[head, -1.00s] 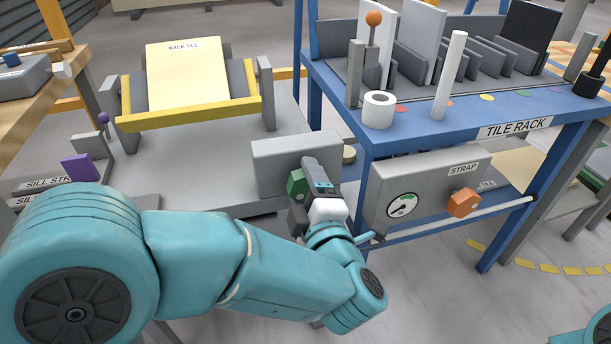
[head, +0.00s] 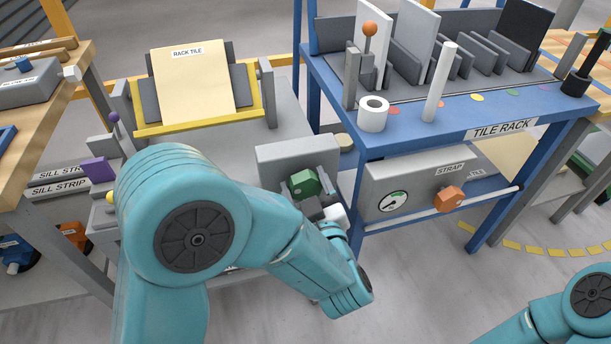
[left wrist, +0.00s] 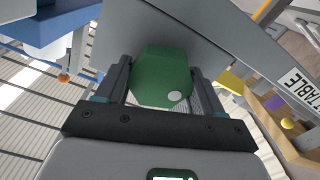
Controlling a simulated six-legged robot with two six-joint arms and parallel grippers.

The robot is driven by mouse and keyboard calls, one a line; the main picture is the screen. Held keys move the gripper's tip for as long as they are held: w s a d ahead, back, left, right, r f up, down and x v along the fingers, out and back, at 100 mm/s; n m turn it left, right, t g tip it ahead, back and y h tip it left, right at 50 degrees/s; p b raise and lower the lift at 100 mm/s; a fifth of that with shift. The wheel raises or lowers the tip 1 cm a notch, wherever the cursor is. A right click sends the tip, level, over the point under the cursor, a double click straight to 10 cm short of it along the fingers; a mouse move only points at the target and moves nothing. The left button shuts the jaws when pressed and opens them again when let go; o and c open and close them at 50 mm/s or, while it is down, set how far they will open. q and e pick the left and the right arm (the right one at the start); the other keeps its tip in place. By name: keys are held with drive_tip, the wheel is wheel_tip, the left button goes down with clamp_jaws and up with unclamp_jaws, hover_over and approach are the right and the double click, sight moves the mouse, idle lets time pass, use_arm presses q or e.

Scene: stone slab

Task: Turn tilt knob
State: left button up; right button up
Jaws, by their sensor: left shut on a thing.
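A green knob (head: 304,183) sits on the front of a grey box (head: 270,160) below the rack tile stand (head: 150,128). My left gripper (head: 312,190) is shut on this green knob, coming from the front. In the left wrist view the knob (left wrist: 162,75) shows as a faceted green block with a pale dot near its lower right edge, between the two dark fingers of the gripper (left wrist: 160,85). A cream tile (head: 190,85) labelled RACK TILE rests tilted on the yellow-edged stand. My right gripper is out of view.
The blue tile rack (head: 420,120) stands at the right, with a STRAP box (head: 410,190), an orange knob (head: 450,199) and a dial (head: 393,201) on its front. A white rail (head: 440,214) runs below. A purple block (head: 97,170) sits at the left.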

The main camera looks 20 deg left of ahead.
use_arm(q)
drive_tip(key=m+p, duration=0.3)
drive_tip(key=m, duration=0.2)
drive_tip(key=m+p, duration=0.2)
drive_tip(key=shift+w+r+p, duration=0.1)
drive_tip(key=shift+r+p, duration=0.2)
drive_tip(key=m+p, duration=0.2)
drive_tip(key=m, duration=0.2)
drive_tip(key=shift+p, duration=0.4)
drive_tip(key=m+p, duration=0.3)
drive_tip(key=m, duration=0.1)
drive_tip(key=shift+d+f+m, duration=0.1)
drive_tip(key=shift+m, duration=0.2)
drive_tip(key=m+p, duration=0.3)
drive_tip(key=m, duration=0.2)
drive_tip(key=shift+f, duration=0.1)
drive_tip(key=shift+f+m+p, duration=0.15)
drive_tip(key=shift+m+p, duration=0.9)
drive_tip(key=shift+m, duration=1.35)
drive_tip(key=o, duration=1)
drive_tip(key=shift+c, duration=0.2)
drive_tip(key=shift+f, duration=0.1)
